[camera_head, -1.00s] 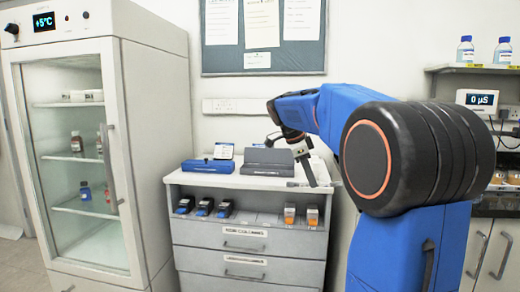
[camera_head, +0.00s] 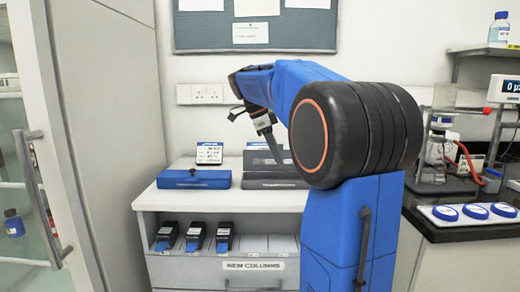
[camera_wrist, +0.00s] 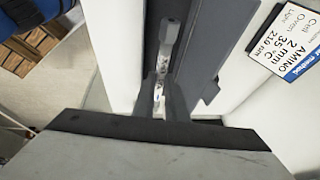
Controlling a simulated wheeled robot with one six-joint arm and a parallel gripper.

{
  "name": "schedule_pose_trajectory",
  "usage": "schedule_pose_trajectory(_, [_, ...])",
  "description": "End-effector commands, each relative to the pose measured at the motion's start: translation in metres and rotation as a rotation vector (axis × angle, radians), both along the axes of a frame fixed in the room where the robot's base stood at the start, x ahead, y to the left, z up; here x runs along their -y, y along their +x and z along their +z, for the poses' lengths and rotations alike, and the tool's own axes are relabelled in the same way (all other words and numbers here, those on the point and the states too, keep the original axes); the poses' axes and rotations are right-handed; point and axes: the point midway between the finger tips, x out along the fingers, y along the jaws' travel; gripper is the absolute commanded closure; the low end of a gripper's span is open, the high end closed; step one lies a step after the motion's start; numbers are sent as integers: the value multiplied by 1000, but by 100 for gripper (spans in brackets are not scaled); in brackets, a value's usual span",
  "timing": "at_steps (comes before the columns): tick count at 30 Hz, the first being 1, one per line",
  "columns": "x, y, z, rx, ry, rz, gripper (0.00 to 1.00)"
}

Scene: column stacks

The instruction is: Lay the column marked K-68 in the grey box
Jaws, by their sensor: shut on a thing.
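The grey box (camera_head: 272,182) stands on the cabinet top with its lid up, partly hidden behind my arm. My gripper (camera_head: 274,146) points down over it. In the wrist view my gripper (camera_wrist: 159,98) is shut on a slim pale column (camera_wrist: 165,72) with a grey end nut. The column lies lengthwise along the dark inside of the grey box (camera_wrist: 207,45). Its marking is only partly visible and I cannot read it whole. I cannot tell whether the column touches the box floor.
A closed blue box (camera_head: 195,180) sits left of the grey box, with a method card (camera_head: 209,153) behind it. Several black holders with blue ends (camera_head: 195,237) stand on the shelf below. A fridge (camera_head: 95,120) is at left and a bench (camera_head: 450,228) at right.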

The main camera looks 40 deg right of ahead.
Motion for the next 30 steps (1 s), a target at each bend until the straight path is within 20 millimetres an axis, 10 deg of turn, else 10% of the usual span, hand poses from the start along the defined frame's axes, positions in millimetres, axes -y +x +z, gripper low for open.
schedule_pose_trajectory(30, [0, 0, -53, -1, 1, 1, 100])
